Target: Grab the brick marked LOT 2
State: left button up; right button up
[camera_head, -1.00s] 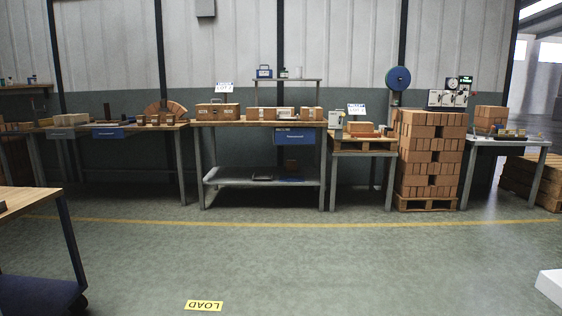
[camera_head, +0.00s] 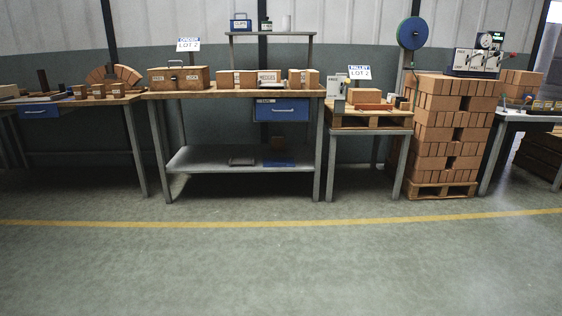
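Two signs read LOT 2: one (camera_head: 188,45) stands behind the left part of the middle workbench, the other (camera_head: 359,72) stands behind the small pallet table. A brick-coloured block (camera_head: 363,96) lies on the pallet table below the second sign, with a thin redder piece (camera_head: 373,106) in front of it. Labelled brick-coloured boxes stand on the middle bench, among them a long one with a handle (camera_head: 180,79) and one whose label starts with WEDGES (camera_head: 268,78). I cannot read a LOT 2 mark on any brick itself. Neither gripper is in view.
The middle workbench (camera_head: 225,93) has a blue drawer (camera_head: 282,110) and a lower shelf (camera_head: 240,157). A tall brick stack (camera_head: 445,135) on a pallet stands right of the pallet table (camera_head: 368,131). The floor before the yellow line (camera_head: 280,223) is clear.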

aim_at(311, 78)
jog(key=i, duration=2.6)
jog(key=i+z, duration=0.15)
jog(key=i, duration=0.4)
jog(key=i+j+z, duration=0.15)
jog(key=i, duration=0.4)
jog(key=i+j+z, duration=0.2)
jog(key=i, duration=0.35)
